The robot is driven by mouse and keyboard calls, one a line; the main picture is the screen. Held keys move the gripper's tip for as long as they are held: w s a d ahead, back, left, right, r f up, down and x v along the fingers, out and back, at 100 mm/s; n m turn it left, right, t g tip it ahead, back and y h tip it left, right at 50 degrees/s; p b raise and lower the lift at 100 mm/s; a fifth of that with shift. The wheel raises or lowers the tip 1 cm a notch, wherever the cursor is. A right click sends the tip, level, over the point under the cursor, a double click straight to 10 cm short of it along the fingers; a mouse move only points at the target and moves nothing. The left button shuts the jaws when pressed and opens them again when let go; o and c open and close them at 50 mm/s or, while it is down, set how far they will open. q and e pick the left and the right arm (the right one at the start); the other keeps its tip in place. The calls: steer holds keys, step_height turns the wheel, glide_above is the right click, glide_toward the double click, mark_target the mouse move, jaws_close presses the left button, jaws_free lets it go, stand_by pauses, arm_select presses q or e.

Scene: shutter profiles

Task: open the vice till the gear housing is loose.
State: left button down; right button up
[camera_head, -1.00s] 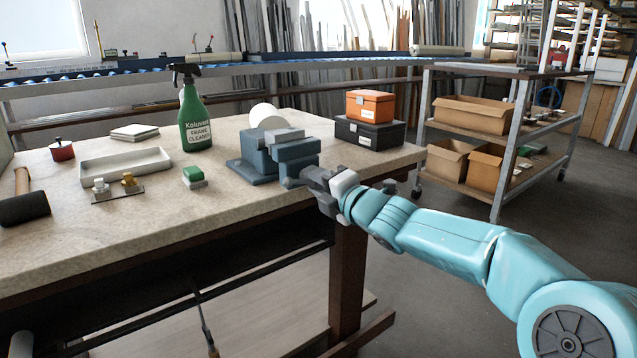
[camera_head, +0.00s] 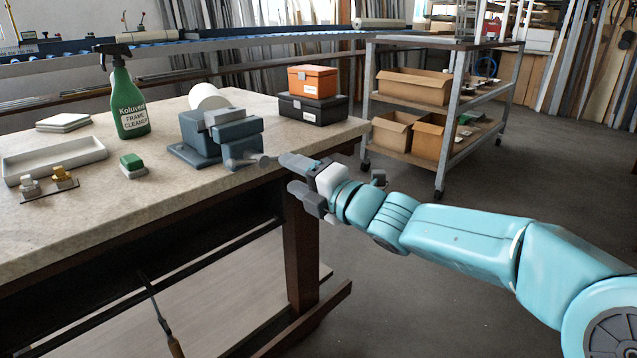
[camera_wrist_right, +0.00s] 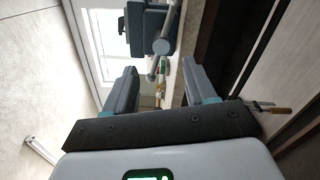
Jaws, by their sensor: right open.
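The blue-grey vice (camera_head: 205,147) stands at the front right edge of the workbench. A lighter grey block (camera_head: 224,117) sits at the top of its jaws; it may be the gear housing, but I cannot tell how tightly it is held. The vice's grey handle (camera_head: 250,162) sticks out over the bench's front edge. My right gripper (camera_head: 288,174) is open and empty, just right of the handle and apart from it. In the right wrist view the handle (camera_wrist_right: 160,48) shows beyond the open fingers (camera_wrist_right: 160,88). My left gripper is in no view.
On the workbench (camera_head: 100,215) stand a green spray bottle (camera_head: 130,105), a white tray (camera_head: 50,160), a green-topped block (camera_head: 132,166), and an orange box (camera_head: 316,81) on a black case (camera_head: 314,109). A shelf cart (camera_head: 445,110) with cardboard boxes stands behind right. Open floor lies at right.

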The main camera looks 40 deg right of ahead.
steer(key=s, duration=0.6)
steer(key=shift+d+p, duration=0.2)
steer(key=shift+p, duration=0.15)
